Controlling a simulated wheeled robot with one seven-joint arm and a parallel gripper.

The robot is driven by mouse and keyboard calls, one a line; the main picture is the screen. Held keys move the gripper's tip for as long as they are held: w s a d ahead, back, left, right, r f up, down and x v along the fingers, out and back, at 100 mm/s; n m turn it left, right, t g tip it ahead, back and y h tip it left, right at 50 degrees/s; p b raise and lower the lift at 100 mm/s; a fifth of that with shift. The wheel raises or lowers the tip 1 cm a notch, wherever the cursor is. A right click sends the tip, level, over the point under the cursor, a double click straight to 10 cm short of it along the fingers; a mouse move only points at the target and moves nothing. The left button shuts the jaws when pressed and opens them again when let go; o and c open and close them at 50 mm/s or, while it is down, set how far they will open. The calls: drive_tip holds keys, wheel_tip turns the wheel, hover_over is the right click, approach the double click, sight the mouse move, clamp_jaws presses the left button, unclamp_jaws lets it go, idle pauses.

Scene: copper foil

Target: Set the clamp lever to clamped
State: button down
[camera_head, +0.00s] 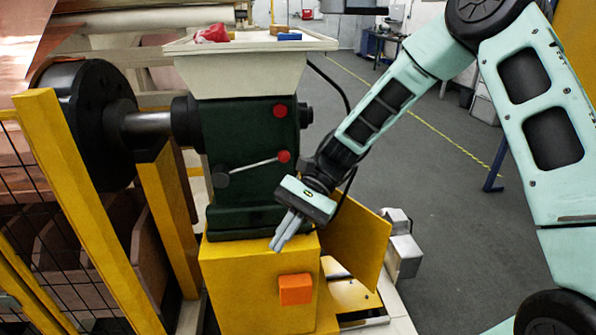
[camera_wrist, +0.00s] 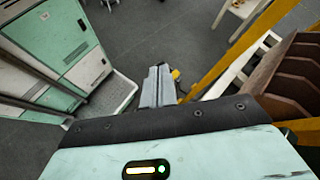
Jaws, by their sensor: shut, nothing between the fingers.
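The clamp lever (camera_head: 252,165) is a thin metal rod on the front of the dark green machine body (camera_head: 235,135). It slants up to the right, from a dark hub (camera_head: 221,180) at its left end to a red knob at its right end. My gripper (camera_head: 280,244) is shut and empty, with its fingers pointing down and left. It is below the knob, in front of the machine's lower part, and appears apart from the lever. In the wrist view the closed fingers (camera_wrist: 158,84) show; I cannot make out the lever there.
A yellow pedestal (camera_head: 235,280) with an orange box (camera_head: 295,289) carries the machine. A cream tray (camera_head: 250,43) with small items tops it. A black reel (camera_head: 85,120) and yellow posts (camera_head: 90,210) stand at left. The grey floor (camera_head: 440,160) at right is open.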

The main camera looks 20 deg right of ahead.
drive_tip(key=w+d+f+m+t+y, duration=0.2)
drive_tip(key=w+d+m+t+y, duration=0.1)
drive_tip(key=w+d+m+t, duration=0.1)
drive_tip(key=w+d+f+m+t+y+b, duration=0.1)
drive_tip(key=w+d+f+m+t+y, duration=0.1)
drive_tip(key=w+d+m+t+y, duration=0.2)
drive_tip(key=w+d+f+m+t+y, duration=0.2)
drive_tip(key=w+d+m+t, duration=0.3)
drive_tip(key=d, duration=0.8)
drive_tip(key=w+m+y, duration=0.1)
drive_tip(key=w+m, duration=0.2)
drive_tip(key=w, duration=0.2)
drive_tip(key=shift+w+d+f, duration=0.2)
drive_tip(key=shift+d+f, duration=0.05)
drive_tip(key=shift+f, duration=0.15)
drive_tip(key=shift+a, duration=0.1)
drive_tip(key=w+a+r+p, duration=0.3)
drive_tip(key=a+r, duration=0.3)
drive_tip(key=a, duration=0.4)
drive_tip(key=shift+w+a+r, duration=0.25)
drive_tip(key=shift+w+r, duration=0.1)
drive_tip(key=shift+w, duration=0.3)
drive_tip(key=shift+r, duration=0.1)
